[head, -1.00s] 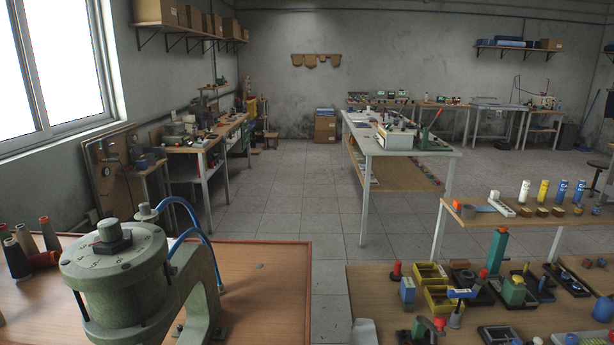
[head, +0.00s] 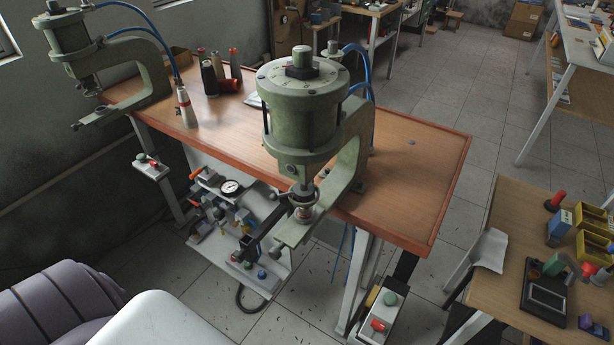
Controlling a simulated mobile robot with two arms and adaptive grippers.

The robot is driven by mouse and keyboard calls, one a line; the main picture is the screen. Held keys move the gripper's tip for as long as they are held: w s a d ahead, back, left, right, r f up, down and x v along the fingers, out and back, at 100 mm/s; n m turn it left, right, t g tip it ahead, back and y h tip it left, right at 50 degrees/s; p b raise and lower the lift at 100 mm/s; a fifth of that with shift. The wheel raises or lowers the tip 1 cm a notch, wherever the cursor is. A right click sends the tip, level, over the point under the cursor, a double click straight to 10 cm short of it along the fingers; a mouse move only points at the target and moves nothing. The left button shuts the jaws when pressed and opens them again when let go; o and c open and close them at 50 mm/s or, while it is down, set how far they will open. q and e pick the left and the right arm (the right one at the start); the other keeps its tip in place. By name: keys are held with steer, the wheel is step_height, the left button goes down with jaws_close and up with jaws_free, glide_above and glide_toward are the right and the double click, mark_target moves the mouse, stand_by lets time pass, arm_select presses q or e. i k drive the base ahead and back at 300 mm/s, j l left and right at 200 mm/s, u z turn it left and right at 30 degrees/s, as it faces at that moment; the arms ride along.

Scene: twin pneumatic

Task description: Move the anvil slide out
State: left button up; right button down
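A green pneumatic press (head: 302,112) with a round numbered top stands at the front edge of the wooden bench. Its lower arm (head: 295,232) sticks out past the bench edge, and a small round anvil part (head: 304,212) sits on it below the ram. A short handle reaches left from the ram area. I cannot make out for sure which part is the anvil slide, or how far out it is. A second green press (head: 70,38) stands at the bench's left end, with its own lower arm (head: 105,112). Neither of my grippers shows in the head view.
The wooden bench (head: 425,150) carries thread cones (head: 208,76) and a white-tipped bottle (head: 186,106). Below are a gauge panel (head: 231,187) and a control box (head: 384,312) with red and green buttons. A cluttered table (head: 480,285) stands at right. Tiled floor lies between.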

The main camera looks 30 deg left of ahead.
mark_target(292, 233)
steer(key=u, duration=1.2)
